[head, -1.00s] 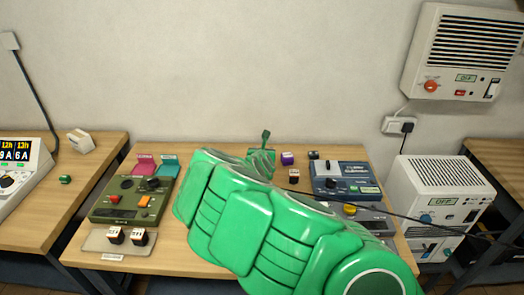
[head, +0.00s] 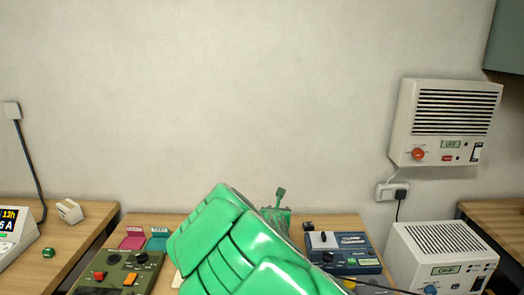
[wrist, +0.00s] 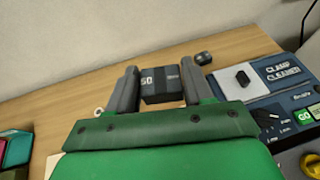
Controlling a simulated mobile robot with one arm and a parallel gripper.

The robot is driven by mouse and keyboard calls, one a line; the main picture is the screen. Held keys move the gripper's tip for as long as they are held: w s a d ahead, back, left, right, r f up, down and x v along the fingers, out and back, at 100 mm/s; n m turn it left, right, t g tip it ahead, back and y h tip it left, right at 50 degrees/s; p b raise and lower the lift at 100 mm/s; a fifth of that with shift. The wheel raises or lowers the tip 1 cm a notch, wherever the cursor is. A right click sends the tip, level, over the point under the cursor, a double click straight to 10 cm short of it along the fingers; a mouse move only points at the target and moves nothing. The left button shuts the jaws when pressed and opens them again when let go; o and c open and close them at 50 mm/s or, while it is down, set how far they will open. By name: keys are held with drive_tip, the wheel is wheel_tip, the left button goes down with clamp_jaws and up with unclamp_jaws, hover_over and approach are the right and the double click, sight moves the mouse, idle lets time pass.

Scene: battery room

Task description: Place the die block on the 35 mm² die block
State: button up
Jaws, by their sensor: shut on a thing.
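My gripper (wrist: 160,92) is shut on a dark grey die block (wrist: 158,84) marked "50", which sits between the two grey fingers in the wrist view. A small dark block (wrist: 204,58) lies on the table beyond the right finger, apart from the held one. It also shows in the head view (head: 308,226) behind the blue clamp cleaner. I cannot read its marking, and no block reads "35" in these frames. In the head view my green arm hides the fingers, the held block and the middle of the table.
The blue clamp cleaner (wrist: 270,92) stands on the right of the wooden table (wrist: 70,88). An olive device (head: 118,272) and pink and teal pieces (head: 131,240) are at the left. A green block (head: 48,253) lies on the left table. Bare wood shows behind the gripper.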

drive_tip(key=s+d+r+m+h, duration=0.1)
drive_tip(key=s+d+r+h, duration=0.1)
drive_tip(key=d+r, duration=0.7)
wheel_tip(320, 180, up, 12)
drive_tip(key=w+a+f+n+y, duration=0.5)
drive_tip(key=f+n+y, duration=0.1)
drive_tip(key=f+y, duration=0.1)
drive_tip(key=shift+w+f+g+y, duration=0.15)
drive_tip(key=shift+f+g+y, duration=0.15)
drive_tip(key=shift+y, duration=0.1)
idle(2.0)
drive_tip(key=shift+w+a+n+g+y, duration=0.15)
drive_tip(key=shift+w+n+g+y, duration=0.15)
drive_tip(key=shift+n+y, duration=0.55)
drive_tip(key=shift+w+r+n+g+y, duration=0.2)
drive_tip(key=shift+n+g+y, duration=0.1)
drive_tip(key=shift+n+y, duration=0.3)
